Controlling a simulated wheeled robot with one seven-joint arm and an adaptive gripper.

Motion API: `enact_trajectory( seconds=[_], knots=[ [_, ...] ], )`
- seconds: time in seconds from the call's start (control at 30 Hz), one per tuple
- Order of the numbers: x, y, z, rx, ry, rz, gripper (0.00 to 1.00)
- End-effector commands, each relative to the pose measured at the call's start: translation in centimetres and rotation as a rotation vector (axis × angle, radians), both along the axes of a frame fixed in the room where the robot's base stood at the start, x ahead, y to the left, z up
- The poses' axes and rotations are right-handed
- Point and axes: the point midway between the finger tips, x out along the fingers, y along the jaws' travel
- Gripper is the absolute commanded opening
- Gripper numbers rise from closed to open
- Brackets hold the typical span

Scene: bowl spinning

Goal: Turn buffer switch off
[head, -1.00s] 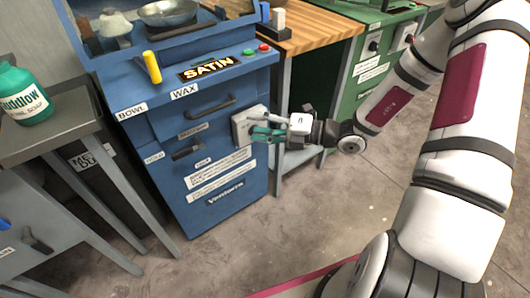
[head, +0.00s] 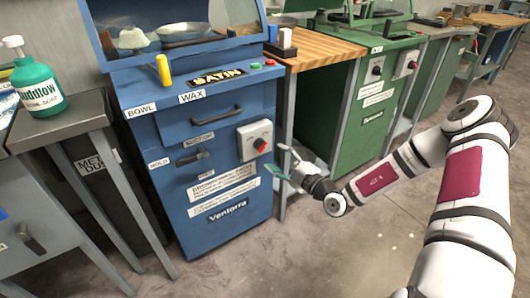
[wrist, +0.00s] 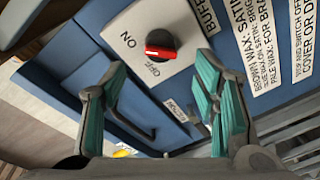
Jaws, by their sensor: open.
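The buffer switch (head: 241,146) is a pale grey box with a red rotary knob (head: 262,145) on the front of the blue machine. In the wrist view the knob (wrist: 160,52) lies ahead, between the fingers, beside the printed words ON and OFF. I cannot tell surely which word it points to. My gripper (head: 279,161) is open and empty, just right of and below the switch box in the head view, apart from the knob. Its teal finger pads also show in the wrist view (wrist: 160,80).
The blue machine (head: 228,226) has a drawer and several labels below a yellow handle (head: 163,70). A wooden-topped table (head: 305,45) and a green machine (head: 345,125) stand to the right. A soap bottle (head: 37,88) stands on the left table. Floor in front is clear.

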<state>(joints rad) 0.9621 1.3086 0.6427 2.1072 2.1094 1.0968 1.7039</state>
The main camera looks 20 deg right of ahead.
Motion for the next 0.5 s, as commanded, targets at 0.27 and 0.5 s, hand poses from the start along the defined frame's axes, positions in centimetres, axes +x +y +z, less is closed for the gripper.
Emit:
enact_trajectory(
  seconds=[0.27,0.5],
  knots=[
    [4.5,2.2,-0.1,-0.001,-0.003,0.001,0.55],
    [6.2,3.0,0.0,-0.002,-0.001,0.001,0.55]
  ],
)
